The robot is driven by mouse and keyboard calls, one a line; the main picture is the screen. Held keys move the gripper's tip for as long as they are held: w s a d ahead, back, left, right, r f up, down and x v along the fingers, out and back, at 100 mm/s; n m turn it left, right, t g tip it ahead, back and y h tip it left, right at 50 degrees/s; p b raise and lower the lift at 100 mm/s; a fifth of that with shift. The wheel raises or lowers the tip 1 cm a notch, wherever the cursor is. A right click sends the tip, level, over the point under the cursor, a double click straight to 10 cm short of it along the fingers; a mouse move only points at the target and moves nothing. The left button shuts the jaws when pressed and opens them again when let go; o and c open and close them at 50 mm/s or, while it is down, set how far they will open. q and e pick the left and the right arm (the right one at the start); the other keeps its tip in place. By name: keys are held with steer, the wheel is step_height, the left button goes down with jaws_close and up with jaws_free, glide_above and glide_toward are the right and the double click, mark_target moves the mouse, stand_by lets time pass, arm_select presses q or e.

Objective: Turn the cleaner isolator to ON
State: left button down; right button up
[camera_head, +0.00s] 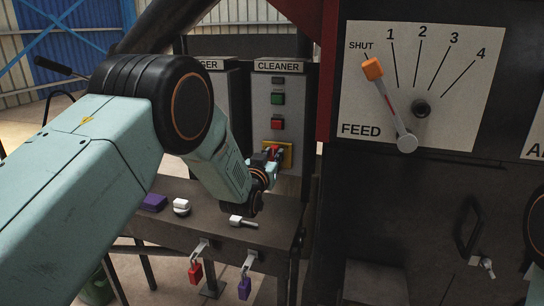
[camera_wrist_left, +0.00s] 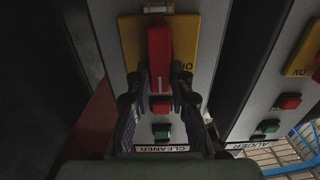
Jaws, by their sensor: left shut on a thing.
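The cleaner isolator is a red handle (camera_wrist_left: 159,55) on a yellow plate (camera_wrist_left: 130,42), low on the grey CLEANER panel (camera_head: 290,110). In the wrist view the panel appears upside down. The handle lies along the panel's length there. Lettering on the plate is partly hidden by a finger. My left gripper (camera_wrist_left: 158,92) is shut on the red handle, one finger on each side. In the head view my left gripper (camera_head: 271,160) covers part of the yellow plate (camera_head: 287,154). My right gripper is in neither view.
Green (camera_head: 278,98) and red (camera_head: 277,124) buttons sit above the isolator. The AUGER panel (camera_wrist_left: 285,90) is beside it. Padlocks (camera_head: 195,272) hang below the shelf (camera_head: 285,215). The FEED dial (camera_head: 460,60), its lever (camera_head: 387,95) at SHUT, stands right.

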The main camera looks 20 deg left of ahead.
arm_select(q)
steer(key=shift+s+f, duration=0.1)
steer(key=shift+f, duration=0.15)
steer(key=c, duration=1.6)
jaws_free()
steer(key=o, duration=0.4)
steer(key=shift+r, duration=0.15)
steer(key=s, duration=1.2)
steer(key=shift+a, duration=0.2)
